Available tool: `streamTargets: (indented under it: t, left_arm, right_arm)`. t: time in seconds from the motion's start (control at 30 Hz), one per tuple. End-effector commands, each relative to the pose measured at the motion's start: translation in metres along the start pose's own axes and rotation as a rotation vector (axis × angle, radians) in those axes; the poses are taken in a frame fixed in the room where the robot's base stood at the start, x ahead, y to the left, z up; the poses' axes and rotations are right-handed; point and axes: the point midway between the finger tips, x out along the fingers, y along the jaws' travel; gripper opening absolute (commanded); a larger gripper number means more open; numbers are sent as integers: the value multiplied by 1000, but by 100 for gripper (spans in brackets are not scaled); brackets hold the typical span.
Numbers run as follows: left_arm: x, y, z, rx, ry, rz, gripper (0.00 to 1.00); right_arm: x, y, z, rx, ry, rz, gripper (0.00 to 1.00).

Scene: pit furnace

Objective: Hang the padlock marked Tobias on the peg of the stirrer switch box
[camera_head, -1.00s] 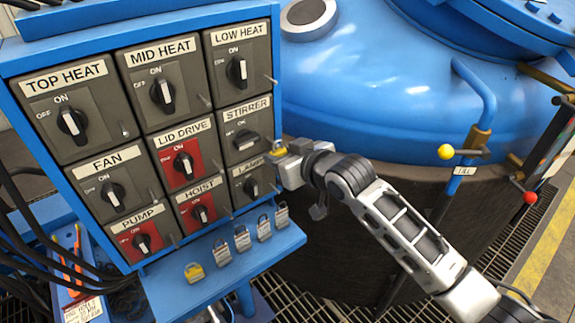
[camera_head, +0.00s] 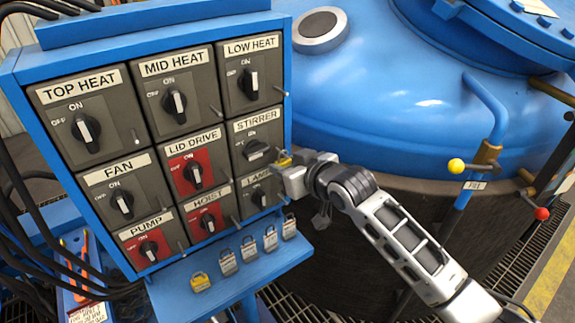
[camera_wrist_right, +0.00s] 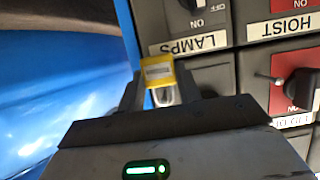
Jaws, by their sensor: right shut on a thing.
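My right gripper (camera_head: 287,172) is shut on a yellow padlock (camera_head: 285,160), beside the lower right edge of the stirrer switch box (camera_head: 246,139). The right wrist view, where the panel appears upside down, shows the yellow padlock (camera_wrist_right: 158,72) between the fingers, with its silver shackle on the palm side. Its label is too small to read. The stirrer box's dark knob lies about level. I cannot make out its peg behind the padlock and gripper, nor whether they touch. My left gripper is not in view.
The lamps box (camera_head: 260,190) is just below, partly behind my gripper. Pegs stick out from neighbouring boxes. The blue furnace vessel (camera_head: 400,110) fills the right.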

Motion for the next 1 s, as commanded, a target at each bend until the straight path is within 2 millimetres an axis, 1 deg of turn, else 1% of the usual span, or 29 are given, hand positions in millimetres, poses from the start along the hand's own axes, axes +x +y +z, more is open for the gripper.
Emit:
streamTargets:
  t: [0.03,0.1,0.37,0.47,0.53,0.67,1.0]
  left_arm:
    - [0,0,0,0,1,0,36]
    - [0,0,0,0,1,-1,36]
    - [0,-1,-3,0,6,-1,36]
    - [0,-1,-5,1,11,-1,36]
    - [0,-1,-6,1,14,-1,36]
    - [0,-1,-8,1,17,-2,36]
    - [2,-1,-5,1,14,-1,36]
  right_arm:
    - [0,0,0,0,1,0,42]
    - [0,0,0,0,1,0,60]
    - [0,0,0,0,-1,0,60]
    - [-4,0,0,0,0,0,60]
    - [-10,1,1,0,-1,1,60]
    - [-32,1,1,-1,0,1,60]
    - [-113,0,1,-2,0,1,60]
